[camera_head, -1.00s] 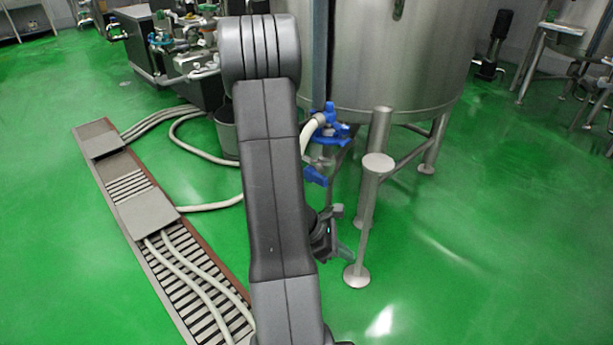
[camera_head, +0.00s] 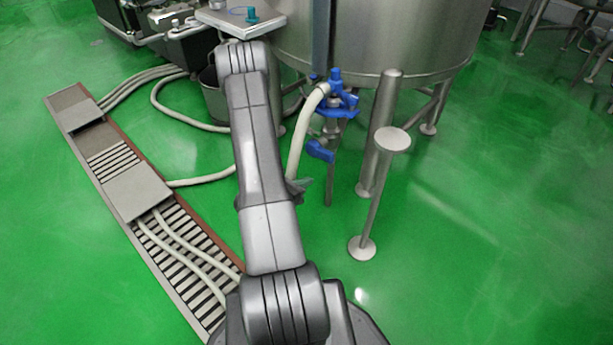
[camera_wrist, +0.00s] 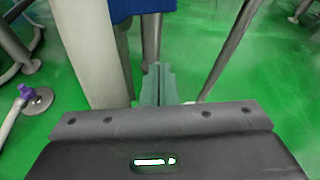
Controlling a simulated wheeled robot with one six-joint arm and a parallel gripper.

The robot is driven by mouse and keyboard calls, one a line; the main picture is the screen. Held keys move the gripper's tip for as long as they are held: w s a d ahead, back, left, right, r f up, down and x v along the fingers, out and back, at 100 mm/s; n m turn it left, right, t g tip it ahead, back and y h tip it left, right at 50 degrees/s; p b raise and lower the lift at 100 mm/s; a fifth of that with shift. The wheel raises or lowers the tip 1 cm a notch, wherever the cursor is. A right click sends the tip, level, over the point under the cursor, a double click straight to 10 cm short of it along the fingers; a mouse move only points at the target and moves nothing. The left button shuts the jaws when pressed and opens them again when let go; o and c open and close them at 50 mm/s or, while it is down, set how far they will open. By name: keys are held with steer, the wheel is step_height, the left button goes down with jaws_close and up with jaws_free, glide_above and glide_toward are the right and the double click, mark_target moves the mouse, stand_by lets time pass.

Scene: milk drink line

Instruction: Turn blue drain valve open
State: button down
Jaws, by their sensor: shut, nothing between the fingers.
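A blue valve body (camera_head: 338,102) sits below the steel tank, with a pale hose (camera_head: 303,135) joined to it. A blue valve handle (camera_head: 320,152) hangs lower on the same pipework. I cannot tell from these frames which blue part is the drain valve. My gripper (camera_head: 302,184) shows only partly beside my arm, just below and left of the lower handle. In the wrist view my gripper (camera_wrist: 158,72) is shut and empty. A blue part (camera_wrist: 140,8) is cut off at the top there, beyond the fingertips, with the pale hose (camera_wrist: 88,50) to its left.
The steel tank (camera_head: 400,45) fills the upper middle. A steel leg (camera_head: 380,130) and a post with a round top (camera_head: 392,140) stand right of the valves. A floor drain channel (camera_head: 140,190) with hoses lies left.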

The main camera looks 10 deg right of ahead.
mark_target(319, 152)
steer(key=b+x, duration=0.2)
steer(key=x, duration=0.6)
steer(key=shift+w+r, duration=0.15)
steer(key=shift+r, duration=0.8)
steer(key=shift+w+r, duration=0.1)
steer(key=shift+r, duration=0.85)
